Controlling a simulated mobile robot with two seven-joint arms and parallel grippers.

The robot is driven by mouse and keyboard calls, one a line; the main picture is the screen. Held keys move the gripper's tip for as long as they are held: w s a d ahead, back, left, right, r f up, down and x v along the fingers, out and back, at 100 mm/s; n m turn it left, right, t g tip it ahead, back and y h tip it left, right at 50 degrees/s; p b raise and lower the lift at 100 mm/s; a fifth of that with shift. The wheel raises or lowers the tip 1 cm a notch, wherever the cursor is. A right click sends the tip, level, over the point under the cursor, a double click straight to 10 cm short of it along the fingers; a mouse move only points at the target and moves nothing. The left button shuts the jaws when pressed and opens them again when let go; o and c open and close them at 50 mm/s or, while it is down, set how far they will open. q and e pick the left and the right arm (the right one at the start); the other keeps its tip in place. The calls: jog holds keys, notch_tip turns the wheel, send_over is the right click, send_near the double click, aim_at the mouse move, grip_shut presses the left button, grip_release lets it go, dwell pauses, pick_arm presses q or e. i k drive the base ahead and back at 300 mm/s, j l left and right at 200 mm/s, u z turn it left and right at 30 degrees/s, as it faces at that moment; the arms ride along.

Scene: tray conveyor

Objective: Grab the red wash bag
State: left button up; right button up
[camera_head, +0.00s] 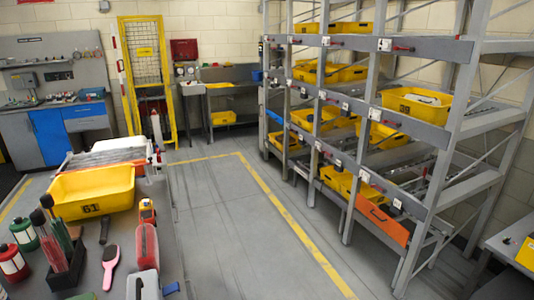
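A red, rounded, elongated item (145,245) lies on the grey work surface (190,262) at the lower left; it looks like the red wash bag, but its details are too small to be certain. It sits between an orange-and-yellow item (147,212) behind it and a grey-white item (143,285) in front. A pink hairbrush (110,265) lies to its left. Neither of my grippers shows in this view.
A yellow tray marked 61 (92,195) stands behind these items. Left of them are a dark holder with brushes (66,268) and red and green bottles (13,262). A grey rack (350,168) with yellow trays stands at right. The floor between is clear.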

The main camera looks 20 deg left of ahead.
aim_at(147, 248)
jog(key=i+l+u, duration=0.1)
jog(key=u, duration=0.35)
jog(key=i+l+u, duration=0.2)
jog(key=u, duration=0.25)
jog(key=i+l+u, duration=0.1)
jog(key=u, duration=0.3)
jog(key=i+l+u, duration=0.1)
jog(key=l+u, duration=0.5)
jog(key=u, duration=0.3)
jog(key=l+u, duration=0.3)
jog(key=u, duration=0.15)
